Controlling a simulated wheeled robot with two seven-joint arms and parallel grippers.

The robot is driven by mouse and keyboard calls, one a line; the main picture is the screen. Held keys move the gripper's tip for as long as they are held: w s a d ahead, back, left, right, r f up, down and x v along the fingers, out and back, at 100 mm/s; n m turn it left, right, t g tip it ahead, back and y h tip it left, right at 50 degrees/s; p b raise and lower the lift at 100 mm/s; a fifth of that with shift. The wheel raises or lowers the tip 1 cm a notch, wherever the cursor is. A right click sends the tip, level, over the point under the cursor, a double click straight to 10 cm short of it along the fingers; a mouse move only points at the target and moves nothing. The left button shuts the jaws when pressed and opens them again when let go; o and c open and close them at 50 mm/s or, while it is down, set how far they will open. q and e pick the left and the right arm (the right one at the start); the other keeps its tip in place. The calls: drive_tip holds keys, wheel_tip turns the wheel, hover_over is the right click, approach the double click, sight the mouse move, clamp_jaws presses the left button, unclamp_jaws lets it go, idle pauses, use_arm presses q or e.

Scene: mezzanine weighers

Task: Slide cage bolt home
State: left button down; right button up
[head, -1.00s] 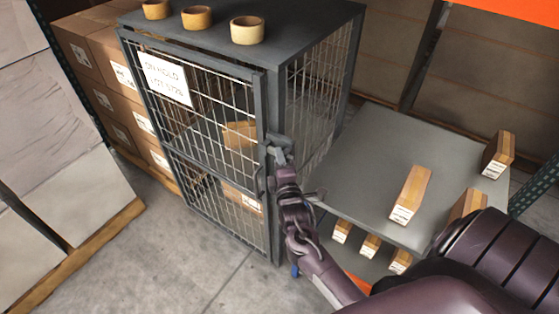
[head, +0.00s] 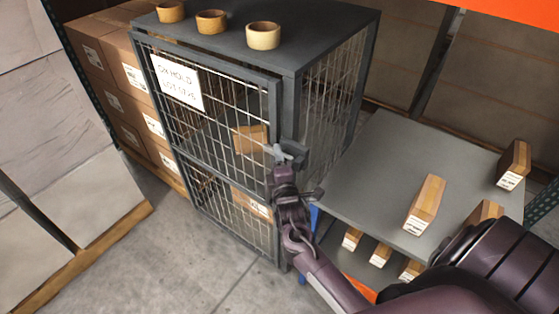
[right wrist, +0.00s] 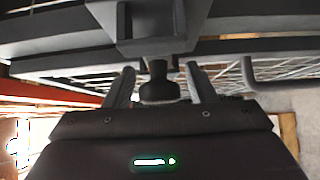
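The grey wire-mesh cage (head: 318,47) stands in the middle of the head view, its front door (head: 215,112) carrying a paper hold sign (head: 177,82). The bolt housing (head: 297,155) sits at the door's right edge, about mid-height. In the right wrist view, the block-shaped housing (right wrist: 150,28) has a dark round bolt knob (right wrist: 159,86) sticking out towards me. My right gripper (head: 281,156) is at the bolt. Its two fingers (right wrist: 162,88) are open, one either side of the knob, with a gap showing on each side. The bolt's tip is hidden. My left gripper is out of view.
Several round wooden rings, one a tan ring (head: 263,36), stand on the cage top. A grey table (head: 375,165) with wooden blocks (head: 425,204) is right of the cage. Cartons (head: 105,60) stand behind left. The floor (head: 185,250) in front is clear.

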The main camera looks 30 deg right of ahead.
drive_tip(key=shift+a, duration=0.1)
drive_tip(key=b+v, duration=0.1)
drive_tip(key=v, duration=0.7)
drive_tip(key=shift+b, duration=0.35)
drive_tip(key=shift+w, duration=0.1)
